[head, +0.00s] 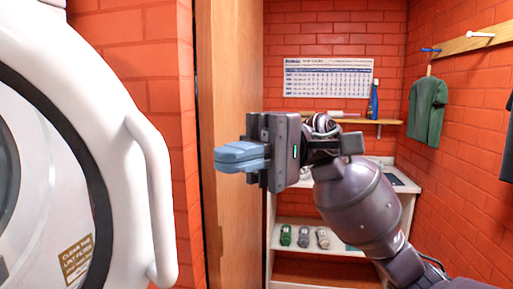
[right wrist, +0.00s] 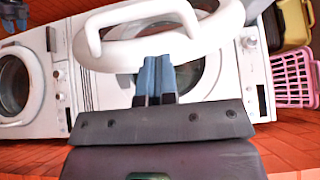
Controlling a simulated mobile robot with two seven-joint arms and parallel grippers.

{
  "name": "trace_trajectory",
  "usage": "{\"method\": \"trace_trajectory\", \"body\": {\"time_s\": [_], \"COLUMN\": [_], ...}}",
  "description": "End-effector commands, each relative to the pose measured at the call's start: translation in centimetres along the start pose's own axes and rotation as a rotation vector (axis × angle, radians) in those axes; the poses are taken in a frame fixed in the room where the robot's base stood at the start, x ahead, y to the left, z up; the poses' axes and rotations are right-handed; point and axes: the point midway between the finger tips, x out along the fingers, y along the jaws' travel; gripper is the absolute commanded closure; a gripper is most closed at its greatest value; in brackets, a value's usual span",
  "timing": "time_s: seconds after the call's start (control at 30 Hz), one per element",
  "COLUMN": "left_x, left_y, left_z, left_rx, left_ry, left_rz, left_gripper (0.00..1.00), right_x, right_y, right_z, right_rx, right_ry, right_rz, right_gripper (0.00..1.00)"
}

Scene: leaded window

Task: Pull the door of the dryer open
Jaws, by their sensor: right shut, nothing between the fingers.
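The white dryer door (head: 95,95) fills the left of the head view, with a dark ring and glass at its left edge. Its curved white handle (head: 152,195) runs down its right side. In the right wrist view the white door (right wrist: 235,22) and handle (right wrist: 95,30) show at the top, and the door seems to stand out from the machine front behind it. My right gripper (head: 240,156) is shut and empty, to the right of the handle and apart from it in the head view. Its blue fingertips (right wrist: 155,75) point toward the door.
A wooden panel edge (head: 230,80) stands behind my right gripper. A white shelf unit (head: 300,258) with several small items is at the back, below a wall chart (head: 328,77). In the right wrist view another white machine (right wrist: 40,85) and a pink basket (right wrist: 293,78) flank the dryer.

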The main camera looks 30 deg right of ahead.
Motion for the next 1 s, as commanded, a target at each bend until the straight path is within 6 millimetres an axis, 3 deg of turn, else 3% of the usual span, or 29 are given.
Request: {"method": "trace_trajectory", "body": {"time_s": [0.2, 0.4, 1.0], "left_x": [-0.7, -1.0, -1.1], "left_y": [-0.2, -0.5, -0.6], "left_z": [-0.6, -0.5, -0.7], "left_rx": [-0.001, 0.002, 0.004], "left_ry": [0.009, 0.002, 0.005], "left_rz": [-0.004, -0.007, -0.007], "left_gripper": [0.57, 0.57, 0.57], "right_x": [4.0, 6.0, 7.1], "right_y": [-0.3, -0.2, 0.0], "right_z": [0.2, 1.9, 2.9], "right_rx": [-0.004, -0.002, 0.002], "right_ry": [-0.003, -0.001, -0.001], "right_rz": [0.001, 0.002, 0.000], "right_gripper": [1.00, 1.00, 1.00]}}
